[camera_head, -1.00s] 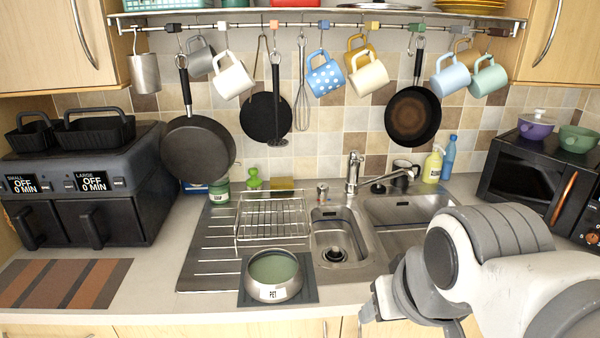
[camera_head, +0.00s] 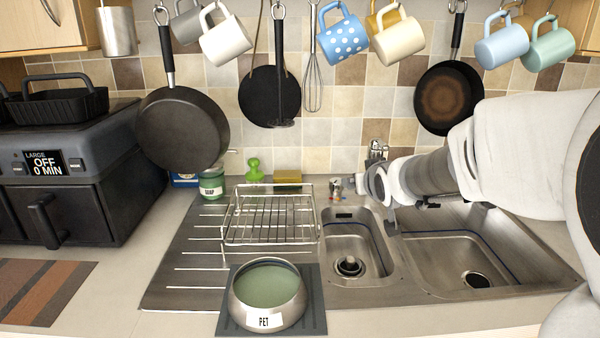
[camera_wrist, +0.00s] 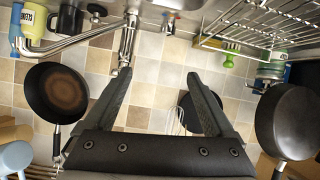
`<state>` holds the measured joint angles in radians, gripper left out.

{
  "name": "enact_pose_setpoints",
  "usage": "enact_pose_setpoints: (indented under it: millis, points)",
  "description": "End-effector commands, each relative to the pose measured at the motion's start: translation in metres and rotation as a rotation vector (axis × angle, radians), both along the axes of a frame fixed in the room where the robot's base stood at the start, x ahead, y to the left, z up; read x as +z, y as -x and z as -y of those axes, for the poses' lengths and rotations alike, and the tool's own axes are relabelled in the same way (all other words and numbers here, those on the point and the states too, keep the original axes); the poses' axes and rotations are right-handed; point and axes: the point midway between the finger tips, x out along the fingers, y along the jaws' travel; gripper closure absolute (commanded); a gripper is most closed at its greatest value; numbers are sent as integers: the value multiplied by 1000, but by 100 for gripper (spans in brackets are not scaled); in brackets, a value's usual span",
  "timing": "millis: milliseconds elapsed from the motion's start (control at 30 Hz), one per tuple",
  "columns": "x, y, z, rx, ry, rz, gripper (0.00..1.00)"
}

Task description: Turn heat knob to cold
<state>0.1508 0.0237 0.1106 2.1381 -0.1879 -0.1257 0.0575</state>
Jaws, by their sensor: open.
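The small knob (camera_head: 336,187) stands behind the small sink basin, left of the tap. The tap (camera_head: 376,152) is mostly hidden behind my gripper in the head view. In the wrist view the chrome tap (camera_wrist: 127,45) rises near the left fingertip. My gripper (camera_head: 382,188) is at the tap, right of the knob. The knob lies beyond the fingertips.
A wire rack (camera_head: 268,215) stands left of the basin (camera_head: 355,250). A pet bowl (camera_head: 268,293) sits in front. Pans (camera_head: 182,130) and mugs (camera_head: 343,45) hang over the sink.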

Motion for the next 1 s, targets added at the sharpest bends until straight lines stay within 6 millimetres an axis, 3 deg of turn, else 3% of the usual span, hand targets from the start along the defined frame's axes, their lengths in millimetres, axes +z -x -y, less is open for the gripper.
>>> enact_pose_setpoints:
  millis: [33, 200, 500, 700, 1000]
  points:
    - [-23, -18, 1, 10, -7, 29, 12]
    - [-62, -68, 0, 51, -35, 158, 12]
    - [-128, -128, 0, 112, -108, 369, 12]
    - [-147, -142, 1, 129, -139, 444, 12]
    - [-150, -163, -2, 134, -146, 462, 12]
